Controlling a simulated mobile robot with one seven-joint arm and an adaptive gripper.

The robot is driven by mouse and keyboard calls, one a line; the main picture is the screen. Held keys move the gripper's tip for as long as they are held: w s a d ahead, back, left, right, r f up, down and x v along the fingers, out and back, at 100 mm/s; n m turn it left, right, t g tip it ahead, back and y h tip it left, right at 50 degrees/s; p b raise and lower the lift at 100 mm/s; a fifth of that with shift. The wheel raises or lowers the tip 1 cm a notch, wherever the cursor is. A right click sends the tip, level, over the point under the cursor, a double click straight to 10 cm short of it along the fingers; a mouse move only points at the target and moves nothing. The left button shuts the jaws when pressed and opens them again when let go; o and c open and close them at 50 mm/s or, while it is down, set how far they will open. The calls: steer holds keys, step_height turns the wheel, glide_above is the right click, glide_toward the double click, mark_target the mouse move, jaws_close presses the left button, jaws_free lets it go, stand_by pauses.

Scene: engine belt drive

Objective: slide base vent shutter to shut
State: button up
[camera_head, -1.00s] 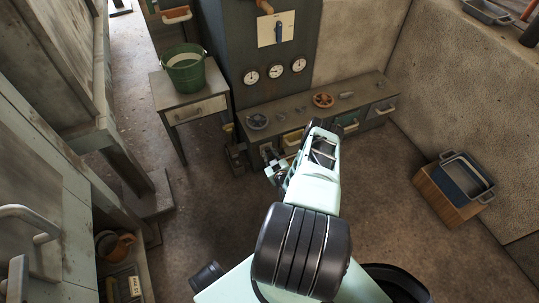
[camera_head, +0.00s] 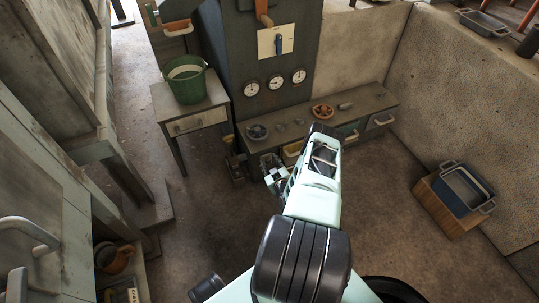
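A grey machine cabinet (camera_head: 250,50) with a lever plate and gauges stands at the back, with a long low bench (camera_head: 365,108) along its front. I cannot make out the base vent shutter; the low part of the cabinet and bench front is partly hidden behind my arm. My gripper (camera_head: 273,178) is low in front of the bench, left of my arm's forward links. It is small and partly covered by the arm, so its fingers cannot be read as open or shut.
A green bucket (camera_head: 187,82) stands on a small drawer table (camera_head: 191,107) at left. A blue-grey tray (camera_head: 464,190) sits on a wooden box (camera_head: 441,206) at right. A cabinet with handles (camera_head: 30,235) fills the left edge. Floor (camera_head: 400,225) is clear between arm and box.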

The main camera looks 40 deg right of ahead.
step_height(320, 180, up, 9)
steer(key=shift+f, duration=0.2)
stand_by(0.4)
